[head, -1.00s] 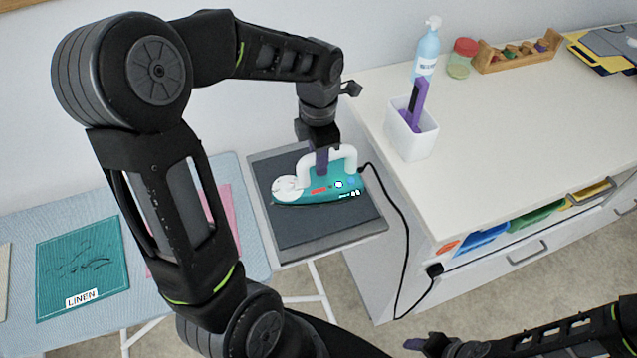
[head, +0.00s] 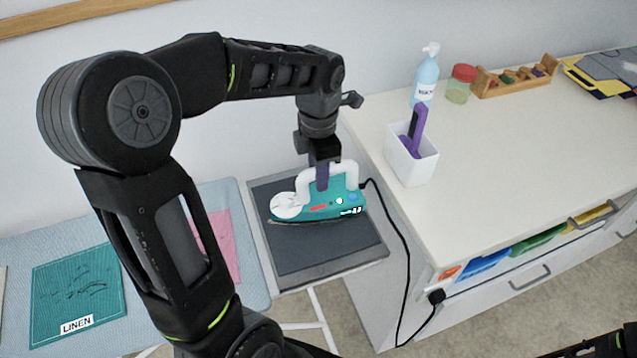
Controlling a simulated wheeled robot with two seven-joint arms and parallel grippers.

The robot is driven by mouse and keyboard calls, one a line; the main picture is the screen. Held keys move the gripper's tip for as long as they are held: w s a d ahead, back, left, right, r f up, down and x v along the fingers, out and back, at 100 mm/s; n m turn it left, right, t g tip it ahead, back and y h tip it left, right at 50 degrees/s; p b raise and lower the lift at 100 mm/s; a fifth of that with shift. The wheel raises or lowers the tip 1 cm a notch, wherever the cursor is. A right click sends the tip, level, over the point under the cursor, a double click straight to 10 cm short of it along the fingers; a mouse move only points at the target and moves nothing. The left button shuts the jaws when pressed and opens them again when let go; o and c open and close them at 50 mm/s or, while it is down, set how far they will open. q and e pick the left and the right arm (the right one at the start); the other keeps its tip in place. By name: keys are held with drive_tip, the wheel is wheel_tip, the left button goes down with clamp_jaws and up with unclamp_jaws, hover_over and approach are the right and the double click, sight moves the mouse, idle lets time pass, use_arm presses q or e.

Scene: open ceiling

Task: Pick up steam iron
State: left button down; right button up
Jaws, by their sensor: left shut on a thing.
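The steam iron (head: 325,207) is teal with a white handle and a white round dial at its left end. It is over the dark rest plate (head: 318,258) at the end of the ironing board. My left gripper (head: 322,180) comes down from above and is shut on the iron's white handle. The iron looks slightly raised from the plate, its nose pointing left. A black cord runs from its right end. Of my right arm only a dark piece shows at the lower right edge; its gripper is out of view.
The ironing board (head: 236,220) carries a teal linen cloth (head: 78,290) and a pink cloth (head: 215,245).

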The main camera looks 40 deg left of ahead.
use_arm(q)
wheel_tip(320, 180, up, 7)
drive_tip(key=shift+f, duration=0.2)
idle(1.0)
